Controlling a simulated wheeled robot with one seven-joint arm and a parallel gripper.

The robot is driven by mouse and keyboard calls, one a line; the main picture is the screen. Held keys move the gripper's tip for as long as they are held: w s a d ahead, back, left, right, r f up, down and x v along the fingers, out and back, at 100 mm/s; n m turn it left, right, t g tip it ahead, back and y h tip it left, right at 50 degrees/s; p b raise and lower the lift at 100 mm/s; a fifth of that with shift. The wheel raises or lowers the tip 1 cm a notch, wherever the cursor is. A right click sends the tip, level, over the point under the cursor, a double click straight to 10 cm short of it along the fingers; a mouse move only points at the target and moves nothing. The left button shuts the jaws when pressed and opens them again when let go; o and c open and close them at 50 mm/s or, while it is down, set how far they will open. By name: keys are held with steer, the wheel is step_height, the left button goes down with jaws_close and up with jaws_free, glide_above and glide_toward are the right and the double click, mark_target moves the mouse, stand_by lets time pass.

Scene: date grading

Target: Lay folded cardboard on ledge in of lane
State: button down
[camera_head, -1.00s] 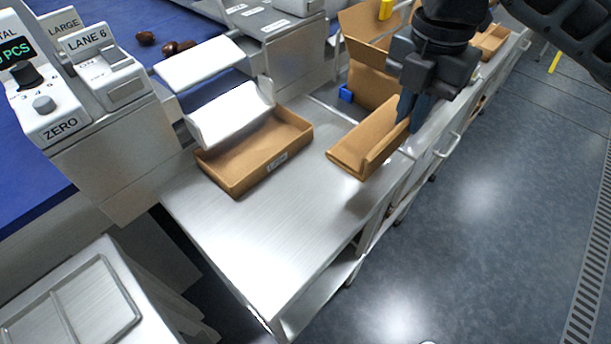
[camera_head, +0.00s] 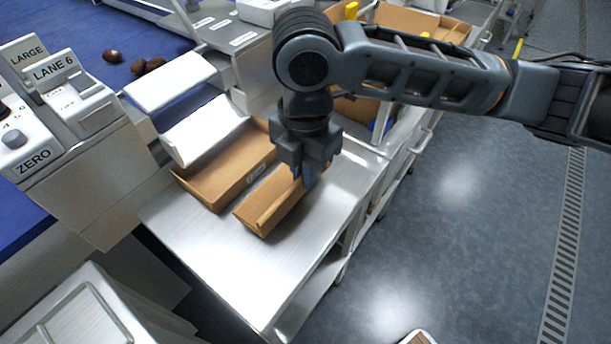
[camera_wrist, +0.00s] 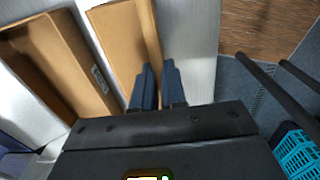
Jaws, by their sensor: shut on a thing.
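My gripper (camera_head: 308,180) points down and is shut on the wall of a folded cardboard tray (camera_head: 262,212), at its right end. In the wrist view the fingers (camera_wrist: 157,88) straddle the edge of this cardboard (camera_wrist: 122,38). The cardboard is over or on the steel ledge (camera_head: 222,252); I cannot tell whether it touches. A similar open cardboard tray (camera_head: 208,190) stands just left of it, under the white chute (camera_head: 205,128) of the lane marked LANE 6 (camera_head: 62,80). It also shows in the wrist view (camera_wrist: 62,65). The two pieces lie nearly parallel, close together.
The front of the ledge is bare. A larger cardboard box (camera_head: 362,110) stands behind my arm, partly hidden. Dates (camera_head: 140,66) lie on the blue belt (camera_head: 90,45). A steel lidded surface (camera_head: 75,315) is at the lower left. Open floor (camera_head: 450,230) lies to the right.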

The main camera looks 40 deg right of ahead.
steer(key=shift+f, duration=1.35)
steer(key=shift+f, duration=0.1)
steer(key=c, duration=1.2)
jaws_free()
